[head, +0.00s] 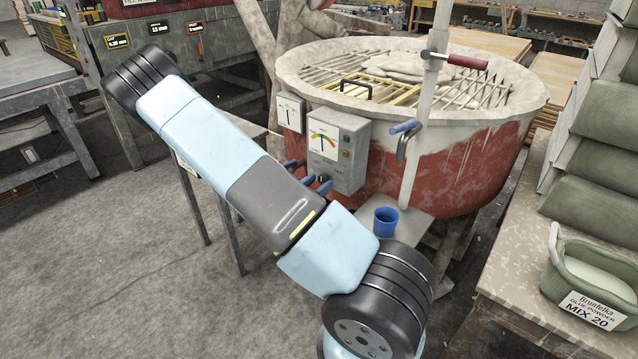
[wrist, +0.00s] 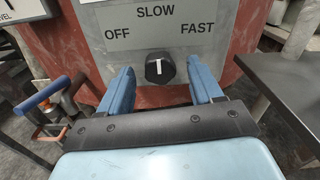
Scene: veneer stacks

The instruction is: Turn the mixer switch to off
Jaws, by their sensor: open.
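The mixer switch is a black round knob (wrist: 160,74) on a grey panel (wrist: 225,45), seen in the wrist view. Its white mark stands upright, toward SLOW; OFF is printed to the left and FAST to the right. My gripper (wrist: 162,64) is open, with one blue finger on each side of the knob. I see gaps between the fingers and the knob, and cannot tell how deep the tips reach. In the head view the panel is the grey control box (head: 352,160) on the red mixer (head: 450,165), and my fingers are at its lower left.
A pipe (head: 412,170) with a blue-handled valve rises right of the box. A blue cup (head: 385,222) stands on a small shelf below. A bench (head: 505,265) at the right holds a green glue powder tub (head: 562,285). Open floor lies at the left.

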